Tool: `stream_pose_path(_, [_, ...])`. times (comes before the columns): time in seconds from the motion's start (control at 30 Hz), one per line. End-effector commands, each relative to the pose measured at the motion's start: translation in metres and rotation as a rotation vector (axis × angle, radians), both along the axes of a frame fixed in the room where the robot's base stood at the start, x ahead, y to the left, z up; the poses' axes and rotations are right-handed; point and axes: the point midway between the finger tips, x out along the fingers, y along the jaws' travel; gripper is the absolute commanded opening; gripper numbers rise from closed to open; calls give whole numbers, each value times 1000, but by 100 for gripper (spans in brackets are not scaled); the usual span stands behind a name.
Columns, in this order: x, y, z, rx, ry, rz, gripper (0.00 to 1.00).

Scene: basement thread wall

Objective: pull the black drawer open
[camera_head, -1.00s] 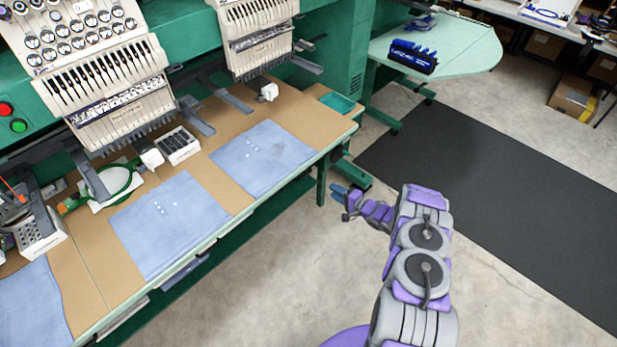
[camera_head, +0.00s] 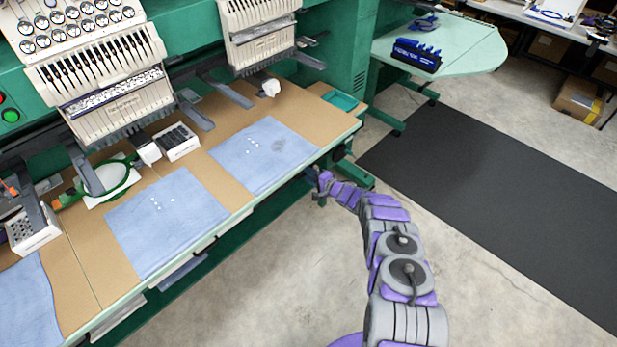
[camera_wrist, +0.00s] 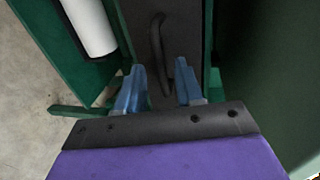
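The black drawer (camera_wrist: 188,25) shows as a dark panel at the top middle of the wrist view, with a curved dark handle (camera_wrist: 158,45) on it. My gripper (camera_wrist: 160,78) is open, with its two blue fingers apart. The lower end of the handle appears between the fingertips; I cannot tell whether either finger touches it. In the head view my gripper (camera_head: 318,184) is at the front edge of the work table, near its right end. The drawer is hidden below the tabletop there.
The work table (camera_head: 224,187) carries blue cloths and embroidery heads. In the wrist view a white roll (camera_wrist: 90,25) lies left of the drawer, and green frame parts (camera_wrist: 72,75) are close by. A black mat (camera_head: 480,180) and bare floor lie to the right.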

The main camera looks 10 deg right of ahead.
Motion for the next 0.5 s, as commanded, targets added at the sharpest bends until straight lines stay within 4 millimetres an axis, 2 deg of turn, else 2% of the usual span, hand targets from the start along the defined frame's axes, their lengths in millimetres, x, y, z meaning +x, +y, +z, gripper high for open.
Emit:
stream_pose_path(0.17, [7,5,-1,1,-3,0,37])
stream_pose_path(0.47, [7,6,-1,1,-2,-1,37])
stream_pose_path(0.5, [7,6,-1,0,-1,-1,34])
